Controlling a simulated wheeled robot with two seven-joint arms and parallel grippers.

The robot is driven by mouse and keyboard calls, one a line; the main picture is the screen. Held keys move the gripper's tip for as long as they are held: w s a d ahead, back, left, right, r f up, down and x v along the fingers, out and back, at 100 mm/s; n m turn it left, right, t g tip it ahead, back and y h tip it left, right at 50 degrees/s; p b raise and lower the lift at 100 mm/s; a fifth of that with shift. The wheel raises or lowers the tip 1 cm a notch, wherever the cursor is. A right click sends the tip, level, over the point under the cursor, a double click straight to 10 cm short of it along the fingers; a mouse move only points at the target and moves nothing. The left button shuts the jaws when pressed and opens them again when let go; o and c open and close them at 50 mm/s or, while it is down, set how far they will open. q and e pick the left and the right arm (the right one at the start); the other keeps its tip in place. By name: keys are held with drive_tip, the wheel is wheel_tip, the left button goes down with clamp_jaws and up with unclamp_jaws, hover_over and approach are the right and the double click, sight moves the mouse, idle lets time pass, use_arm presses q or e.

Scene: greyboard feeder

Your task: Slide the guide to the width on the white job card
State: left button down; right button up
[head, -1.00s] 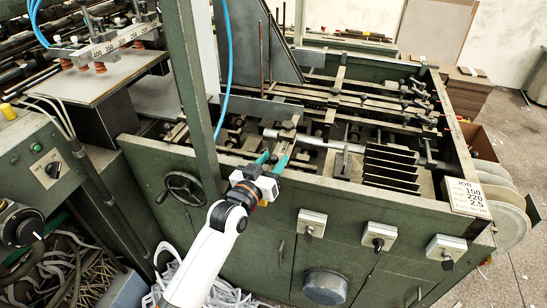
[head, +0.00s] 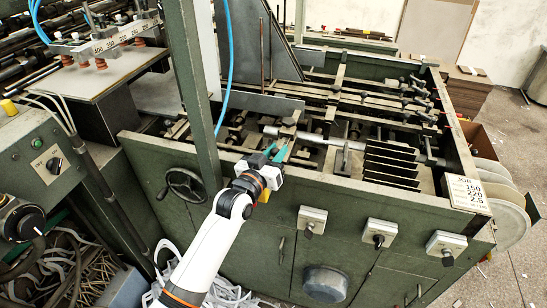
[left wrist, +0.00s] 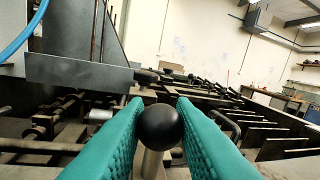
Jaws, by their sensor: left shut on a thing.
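The white job card (head: 467,193) is on the right end of the green machine's front rail and reads JOB, 150, 220, 2.5. My left gripper (head: 276,153) reaches over the front rail. In the left wrist view its teal fingers are shut on a round black knob (left wrist: 158,128) on a pale metal stem. The fingers hide the knob in the head view. I cannot tell for sure which bar is the guide that this knob belongs to. My right gripper is not in view.
A silver shaft (head: 310,138) and dark upright plates (head: 390,165) lie to the right of the gripper. A green post (head: 190,80) stands left of my arm. A grey plate (left wrist: 80,72) rises beyond the knob. A handwheel (head: 184,187) is on the front panel.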

use_arm(q)
drive_tip(key=x, duration=0.2)
drive_tip(key=b+x, duration=0.1)
drive_tip(key=x, duration=0.1)
drive_tip(key=shift+w+a+b, duration=0.25)
drive_tip(key=shift+w+b, duration=0.05)
drive_tip(key=shift+w, duration=0.2)
drive_tip(key=shift+w+d, duration=0.1)
drive_tip(key=shift+w, duration=0.15)
drive_tip(key=shift+s, duration=0.15)
drive_tip(key=c, duration=1.4)
unclamp_jaws()
drive_tip(key=shift+s, duration=0.15)
drive_tip(key=shift+o, duration=0.7)
drive_tip(key=b+v, duration=0.1)
drive_tip(key=v, duration=1.1)
